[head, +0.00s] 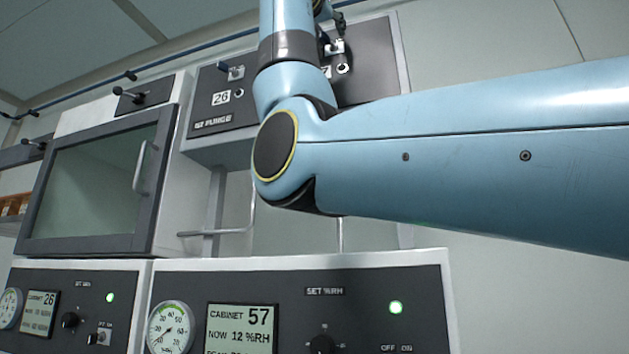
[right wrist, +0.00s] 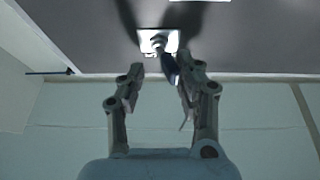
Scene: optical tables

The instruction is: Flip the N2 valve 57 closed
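The N2 valve 57 (head: 335,47) sits on the dark purge panel at the top of the head view, largely behind my right arm. Only the end of its number label (head: 327,72) shows. In the right wrist view the valve's pale square base (right wrist: 158,40) and a dark lever (right wrist: 169,66) show between and just beyond the fingertips. My right gripper (right wrist: 160,75) is open around the lever. The lever is close to the right finger; I cannot tell whether they touch. In the head view the right gripper (head: 323,10) is mostly cut off at the top. My left gripper is not in view.
Below are a glass-fronted cabinet (head: 90,190) and control panels, one showing cabinet 57 (head: 242,328) at 12 %RH. A blue pipe (head: 190,52) runs along the wall.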

